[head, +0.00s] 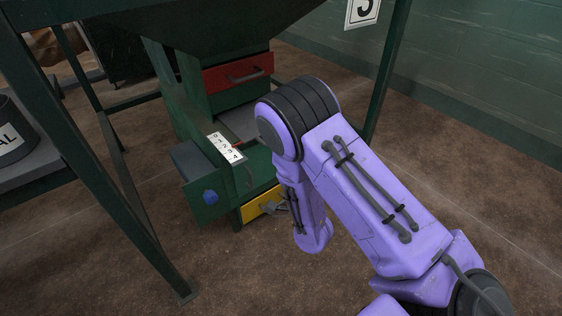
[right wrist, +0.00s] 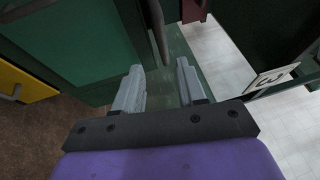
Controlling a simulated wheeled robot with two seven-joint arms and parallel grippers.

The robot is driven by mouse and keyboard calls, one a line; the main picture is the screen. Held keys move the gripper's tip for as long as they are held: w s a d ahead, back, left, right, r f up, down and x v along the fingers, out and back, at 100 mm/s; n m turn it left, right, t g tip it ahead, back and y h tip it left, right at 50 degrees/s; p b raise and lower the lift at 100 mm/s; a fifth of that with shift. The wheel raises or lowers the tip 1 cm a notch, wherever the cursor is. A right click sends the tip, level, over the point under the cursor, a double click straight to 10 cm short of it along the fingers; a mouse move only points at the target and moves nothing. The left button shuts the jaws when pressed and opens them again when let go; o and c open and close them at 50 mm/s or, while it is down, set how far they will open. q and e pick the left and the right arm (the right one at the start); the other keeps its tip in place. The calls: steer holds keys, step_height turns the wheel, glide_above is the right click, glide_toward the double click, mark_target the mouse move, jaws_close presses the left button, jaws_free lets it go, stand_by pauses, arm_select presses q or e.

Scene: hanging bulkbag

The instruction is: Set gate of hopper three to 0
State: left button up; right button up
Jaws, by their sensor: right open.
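Hopper three is a dark green hopper (head: 225,20) with a sign marked 3 (head: 362,11) on its frame; the sign also shows in the right wrist view (right wrist: 271,78). Below it, a white number scale (head: 225,147) lies on a green gate housing (head: 212,178). My left gripper is out of view.
A red panel with a handle (head: 238,73) is above the gate, and a yellow one (head: 261,206) is below it. Green frame legs (head: 95,170) stand around the hopper. A grey platform with a dark drum (head: 10,138) is at the left. The floor in front is clear.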

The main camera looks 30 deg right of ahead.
steer(key=x, duration=0.3)
steer(key=b+x, duration=0.1)
steer(key=x, duration=0.6)
steer(key=shift+w+d+r, duration=0.15)
steer(key=shift+w+r, duration=0.1)
steer(key=shift+r, duration=0.05)
